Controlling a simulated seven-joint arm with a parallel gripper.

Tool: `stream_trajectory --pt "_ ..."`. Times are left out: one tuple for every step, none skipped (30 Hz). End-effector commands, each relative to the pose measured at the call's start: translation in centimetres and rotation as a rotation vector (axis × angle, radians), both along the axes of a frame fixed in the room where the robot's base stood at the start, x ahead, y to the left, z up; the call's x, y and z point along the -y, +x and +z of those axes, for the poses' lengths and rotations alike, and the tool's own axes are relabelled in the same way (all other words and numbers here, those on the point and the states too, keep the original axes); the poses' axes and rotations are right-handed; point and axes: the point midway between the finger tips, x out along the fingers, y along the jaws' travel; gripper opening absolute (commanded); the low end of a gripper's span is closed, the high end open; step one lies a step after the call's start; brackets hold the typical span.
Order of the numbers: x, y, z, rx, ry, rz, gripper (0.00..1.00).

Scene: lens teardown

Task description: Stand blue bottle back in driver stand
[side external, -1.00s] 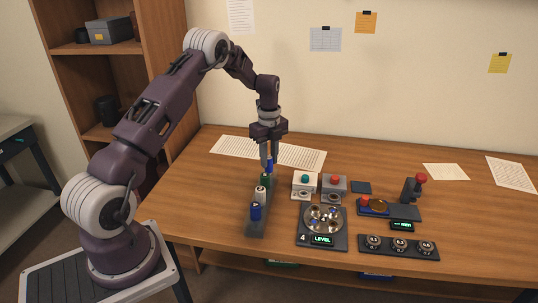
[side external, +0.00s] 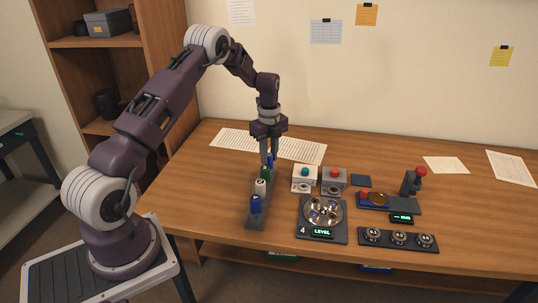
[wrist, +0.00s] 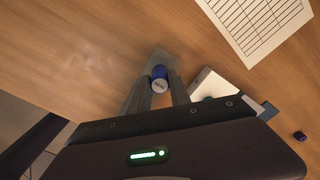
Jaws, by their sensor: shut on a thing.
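The driver stand (side external: 258,219) is a long dark grey strip on the table, running away from the camera. A blue bottle (side external: 256,204) stands near its front end, then a whitish one (side external: 260,187) and a green one (side external: 265,173). My gripper (side external: 269,160) points down over the stand's far end, shut on another blue bottle (side external: 270,159). In the wrist view this bottle (wrist: 159,76) sits between the fingertips, with the grey stand (wrist: 136,98) beside and behind it. The bottle looks about upright. Its lower end is hidden, so I cannot tell whether it touches the stand.
Right of the stand are two button boxes (side external: 305,182), a round tray (side external: 321,234) with a LEVEL display, and a strip with several dials (side external: 398,248). A dark unit with a red knob (side external: 421,171) is further right. Papers (side external: 300,150) lie behind. The table's left is clear.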

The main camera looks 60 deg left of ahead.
Motion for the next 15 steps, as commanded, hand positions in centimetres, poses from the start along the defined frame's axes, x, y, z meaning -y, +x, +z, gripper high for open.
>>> stream_trajectory --pt "0.0 0.0 -0.04 0.0 0.0 0.0 0.0" --pt "0.0 0.0 -0.07 0.0 0.0 0.0 0.0" --pt "0.0 0.0 -0.11 0.0 0.0 0.0 0.0" --pt "0.0 0.0 -0.14 0.0 0.0 0.0 0.0" --pt "-0.01 0.0 -0.18 0.0 0.0 0.0 0.0" --pt "-0.01 0.0 -0.23 0.0 0.0 0.0 0.0" --pt "-0.01 0.0 -0.26 0.0 0.0 0.0 0.0" --pt "-0.01 0.0 -0.3 0.0 0.0 0.0 0.0" --pt "-0.02 0.0 -0.34 0.0 0.0 0.0 0.0" --pt "-0.02 0.0 -0.38 0.0 0.0 0.0 0.0" --pt "-0.02 0.0 -0.41 0.0 0.0 0.0 0.0" --pt "-0.02 0.0 -0.46 0.0 0.0 0.0 0.0" --pt "-0.02 0.0 -0.5 0.0 0.0 0.0 0.0" --pt "-0.02 0.0 -0.53 0.0 0.0 0.0 0.0" --pt "-0.03 0.01 -0.58 0.0 0.0 0.0 0.0"
